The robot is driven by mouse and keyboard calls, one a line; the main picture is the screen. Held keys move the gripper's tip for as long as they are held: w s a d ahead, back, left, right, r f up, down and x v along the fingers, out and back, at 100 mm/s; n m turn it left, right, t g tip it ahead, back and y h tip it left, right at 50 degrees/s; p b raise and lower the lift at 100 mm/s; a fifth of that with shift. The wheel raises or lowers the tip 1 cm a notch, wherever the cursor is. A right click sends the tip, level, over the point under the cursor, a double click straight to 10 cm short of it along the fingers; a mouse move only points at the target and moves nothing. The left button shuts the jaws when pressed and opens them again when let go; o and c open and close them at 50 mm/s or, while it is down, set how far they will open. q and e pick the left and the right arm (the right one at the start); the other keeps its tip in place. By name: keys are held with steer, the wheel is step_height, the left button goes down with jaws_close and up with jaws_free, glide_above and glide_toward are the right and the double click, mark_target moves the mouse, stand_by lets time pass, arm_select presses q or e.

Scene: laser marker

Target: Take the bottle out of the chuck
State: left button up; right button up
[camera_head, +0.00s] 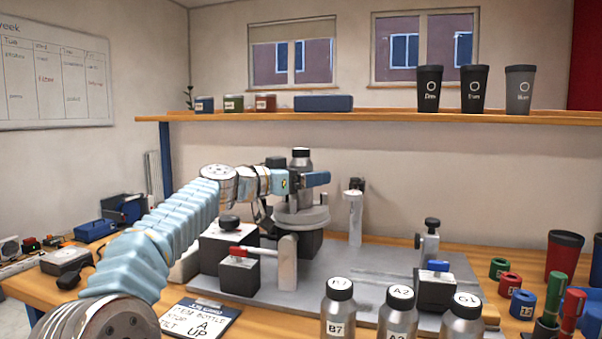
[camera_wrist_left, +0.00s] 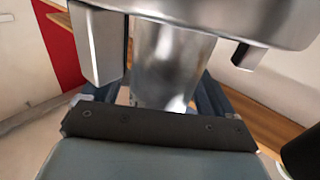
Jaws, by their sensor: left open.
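A silver bottle with a black cap (camera_head: 300,157) stands upright in the round grey chuck (camera_head: 301,219) of the marking fixture. My left gripper (camera_head: 306,181) is at the bottle's height, just above the chuck, its blue finger showing across the bottle's front. In the left wrist view the bottle (camera_wrist_left: 176,68) is between the two open blue fingers (camera_wrist_left: 168,100); contact cannot be made out. The chuck's underside-up rim (camera_wrist_left: 215,14) and its jaws show at the top of that view. My right gripper is out of view.
Several labelled silver bottles (camera_head: 397,312) stand at the front. A clipboard card (camera_head: 199,319) lies front left. Red, green and blue rings (camera_head: 510,285) and cups (camera_head: 564,256) are at the right. A post (camera_head: 355,217) stands right of the chuck. A shelf (camera_head: 380,115) runs behind.

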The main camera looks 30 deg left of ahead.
arm_select(q)
steer(key=shift+w, duration=0.25)
steer(key=c, duration=1.1)
steer(key=shift+c, duration=0.2)
